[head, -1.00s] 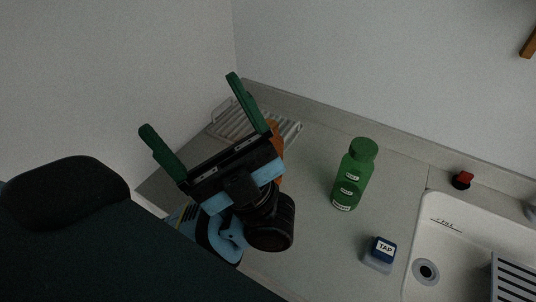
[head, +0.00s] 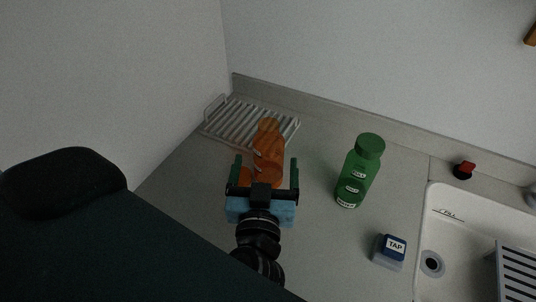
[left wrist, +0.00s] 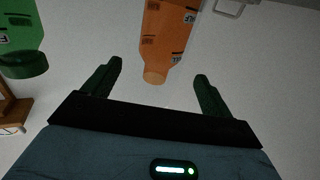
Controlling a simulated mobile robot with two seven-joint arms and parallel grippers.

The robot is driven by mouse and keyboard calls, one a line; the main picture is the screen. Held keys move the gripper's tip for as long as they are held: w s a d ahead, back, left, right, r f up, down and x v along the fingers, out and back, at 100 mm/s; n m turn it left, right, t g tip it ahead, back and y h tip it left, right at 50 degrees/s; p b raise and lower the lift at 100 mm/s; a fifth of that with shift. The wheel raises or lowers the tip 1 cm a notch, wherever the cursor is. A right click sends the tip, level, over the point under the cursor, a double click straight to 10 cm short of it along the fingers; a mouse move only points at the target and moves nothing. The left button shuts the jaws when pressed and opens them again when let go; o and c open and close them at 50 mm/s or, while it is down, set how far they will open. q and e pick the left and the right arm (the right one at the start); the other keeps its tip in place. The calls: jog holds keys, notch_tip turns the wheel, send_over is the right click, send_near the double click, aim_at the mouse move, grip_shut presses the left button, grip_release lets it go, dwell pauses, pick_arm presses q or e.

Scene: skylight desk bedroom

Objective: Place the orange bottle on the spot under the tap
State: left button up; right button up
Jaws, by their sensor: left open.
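The orange bottle (head: 268,150) stands on the counter in front of the dish rack. It also shows upside down in the left wrist view (left wrist: 168,35), with its cap end towards my gripper. My left gripper (head: 266,162) is open. In the head view its fingers flank the lower part of the bottle; in the left wrist view the bottle is beyond the fingertips, centred between them, and no contact shows. No tap spout is clearly visible. My right gripper is out of view.
A green bottle (head: 359,172) stands right of the orange one. A blue-topped block labelled TAP (head: 394,246) sits beside the sink. A red and black knob (head: 464,170) is behind the sink. The wire dish rack (head: 222,118) lies at the back left.

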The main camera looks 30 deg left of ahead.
aim_at(268, 140)
pick_arm(q)
jog(key=shift+x, duration=3.85)
jog(key=c, duration=1.5)
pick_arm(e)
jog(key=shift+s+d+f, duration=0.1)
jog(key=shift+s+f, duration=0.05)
